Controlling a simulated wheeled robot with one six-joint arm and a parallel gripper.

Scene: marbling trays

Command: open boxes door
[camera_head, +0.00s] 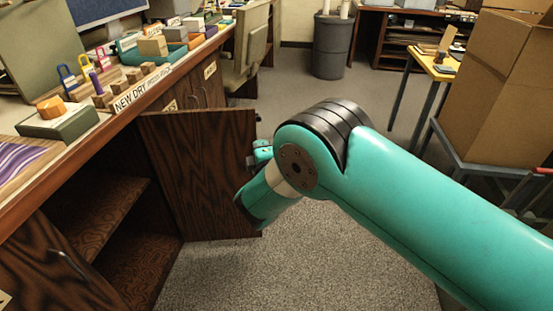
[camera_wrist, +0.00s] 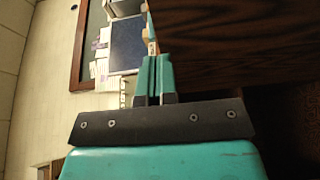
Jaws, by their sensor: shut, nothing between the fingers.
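The dark wood cabinet door (camera_head: 200,175) stands swung wide open at the middle left of the head view, leaving the shelved compartment (camera_head: 105,215) exposed. A label ending in "ES" (camera_head: 170,106) shows above it, partly hidden. My gripper (camera_wrist: 154,75) is shut and empty in the wrist view, with the dark wood panel (camera_wrist: 235,45) close on its right. In the head view my wrist is at the door's free edge, and the fingers are mostly hidden; I cannot tell whether they touch the door.
A second door with a metal handle (camera_head: 68,262) is at lower left. The counter (camera_head: 150,95) above holds blocks, padlocks and a "NEW DRY" sign (camera_head: 140,88). A chair (camera_head: 248,48) and a grey bin (camera_head: 331,45) stand behind. Cardboard boxes (camera_head: 500,90) are at right. Carpet in the middle is clear.

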